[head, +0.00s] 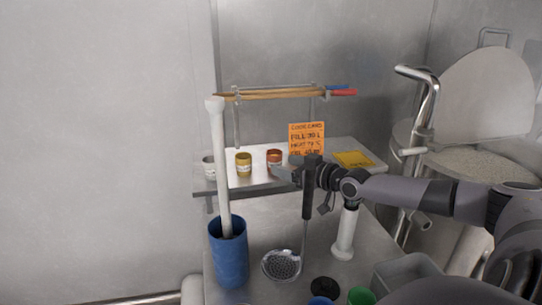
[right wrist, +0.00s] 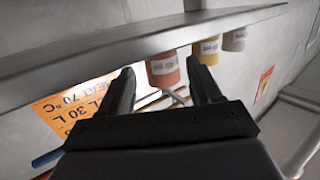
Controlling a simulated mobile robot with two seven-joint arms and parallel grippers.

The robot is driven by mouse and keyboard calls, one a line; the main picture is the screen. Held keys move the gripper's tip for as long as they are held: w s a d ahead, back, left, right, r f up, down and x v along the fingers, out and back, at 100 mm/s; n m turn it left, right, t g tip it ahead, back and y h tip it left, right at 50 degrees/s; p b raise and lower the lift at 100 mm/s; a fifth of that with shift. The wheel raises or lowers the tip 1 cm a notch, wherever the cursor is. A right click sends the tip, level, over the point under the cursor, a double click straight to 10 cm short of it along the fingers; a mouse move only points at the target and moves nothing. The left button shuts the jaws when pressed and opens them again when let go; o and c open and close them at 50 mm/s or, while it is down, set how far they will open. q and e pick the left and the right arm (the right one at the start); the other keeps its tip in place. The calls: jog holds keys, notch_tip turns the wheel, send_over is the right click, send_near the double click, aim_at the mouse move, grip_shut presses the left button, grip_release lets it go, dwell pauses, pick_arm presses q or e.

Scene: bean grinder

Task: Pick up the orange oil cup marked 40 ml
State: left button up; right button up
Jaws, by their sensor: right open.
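The orange oil cup (head: 274,158) stands on the metal shelf, the rightmost of the cups there. I cannot tell whether the fingers touch the cup. My left gripper is not in view.
An orange card (head: 306,136) stands behind, and a yellow note (head: 353,159) lies right. Below are a ladle (head: 282,264) and a blue container (head: 229,258) holding a white rod.

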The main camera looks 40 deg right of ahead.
aim_at(270, 162)
jog(key=shift+d+f, duration=0.1)
jog(key=shift+f, duration=0.3)
jog(key=shift+w, duration=0.15)
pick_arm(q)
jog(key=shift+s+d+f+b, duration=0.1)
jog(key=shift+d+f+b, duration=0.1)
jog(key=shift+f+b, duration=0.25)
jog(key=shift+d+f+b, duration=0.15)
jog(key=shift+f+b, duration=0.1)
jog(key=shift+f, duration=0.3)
pick_arm(e)
jog(key=shift+w, duration=0.7)
jog(key=shift+w+f, duration=0.1)
jog(key=shift+w+a+b, duration=0.2)
jog(key=shift+w+b, duration=0.2)
jog(key=shift+w, duration=0.25)
jog(key=shift+w+a+b, duration=0.15)
jog(key=shift+w+b, duration=0.25)
jog(key=shift+w, duration=0.2)
jog(key=shift+w+f+b, duration=0.25)
jog(key=shift+w+b, duration=0.6)
jog(key=shift+w, duration=0.05)
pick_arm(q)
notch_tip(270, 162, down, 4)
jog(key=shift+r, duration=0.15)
pick_arm(e)
jog(key=shift+w+a, duration=0.1)
jog(key=shift+w, duration=0.25)
jog(key=shift+r, duration=0.1)
jog(key=c, duration=0.7)
